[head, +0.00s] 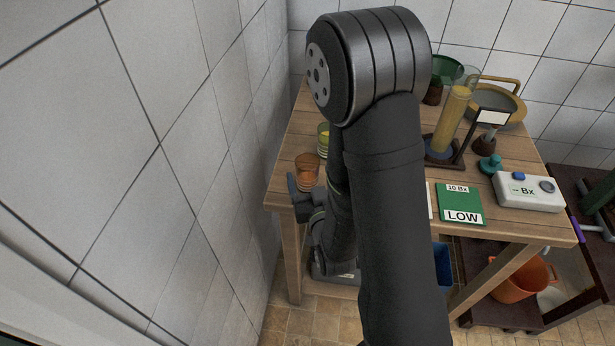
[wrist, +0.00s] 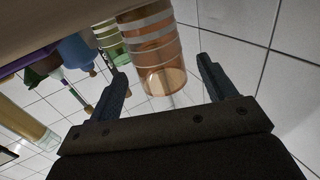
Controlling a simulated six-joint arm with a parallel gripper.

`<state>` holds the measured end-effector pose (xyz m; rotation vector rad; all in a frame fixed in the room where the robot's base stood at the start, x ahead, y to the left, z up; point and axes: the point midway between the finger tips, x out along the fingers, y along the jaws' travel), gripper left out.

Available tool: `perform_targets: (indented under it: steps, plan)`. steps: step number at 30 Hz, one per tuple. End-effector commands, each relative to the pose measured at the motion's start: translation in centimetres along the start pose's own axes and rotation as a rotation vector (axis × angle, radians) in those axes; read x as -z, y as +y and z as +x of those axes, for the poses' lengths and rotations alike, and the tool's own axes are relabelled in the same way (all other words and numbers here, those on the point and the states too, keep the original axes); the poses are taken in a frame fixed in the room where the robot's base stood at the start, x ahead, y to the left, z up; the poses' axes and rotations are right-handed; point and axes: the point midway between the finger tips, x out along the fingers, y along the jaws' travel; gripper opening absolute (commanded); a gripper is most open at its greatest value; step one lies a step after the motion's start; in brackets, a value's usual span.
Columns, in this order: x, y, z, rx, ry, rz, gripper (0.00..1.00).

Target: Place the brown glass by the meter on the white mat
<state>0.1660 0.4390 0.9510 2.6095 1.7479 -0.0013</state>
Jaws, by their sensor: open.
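The brown glass (head: 307,168), ringed with pale bands, stands upright near the table's left edge. My gripper (head: 304,191) is low at the near side of this glass, partly hidden by my arm. In the wrist view the brown glass (wrist: 160,48) shows upside down, ahead of and between the spread fingers of my gripper (wrist: 161,68). The jaws are open, and I cannot tell whether either finger touches the glass. The white meter (head: 528,191), marked Bx, lies at the table's right. A narrow white strip (head: 430,201) beside the green card may be the white mat; my arm hides the rest.
A yellow-green glass (head: 323,139) stands just behind the brown one. A green card reading LOW (head: 461,205) lies left of the meter. A tiled wall (head: 215,150) is close on the left.

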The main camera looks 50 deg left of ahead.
Motion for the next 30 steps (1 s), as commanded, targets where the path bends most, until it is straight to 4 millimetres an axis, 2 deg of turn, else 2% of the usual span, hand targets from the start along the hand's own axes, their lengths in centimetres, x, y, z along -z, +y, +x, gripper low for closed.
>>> perform_targets:
  steps: [6,9,18,20,27,30]
  plan:
    - [0.1,0.1,3.7,-0.002,0.004,0.001,0.76]
    - [0.1,0.1,4.9,-0.002,0.002,0.001,0.76]
    - [0.0,0.1,5.5,-0.001,0.000,0.000,0.76]
    - [0.0,0.0,5.5,-0.001,0.000,0.000,0.69]
    - [0.1,0.0,5.5,-0.001,0.001,0.000,0.23]
    - [0.1,0.0,5.5,-0.001,0.002,0.000,0.18]
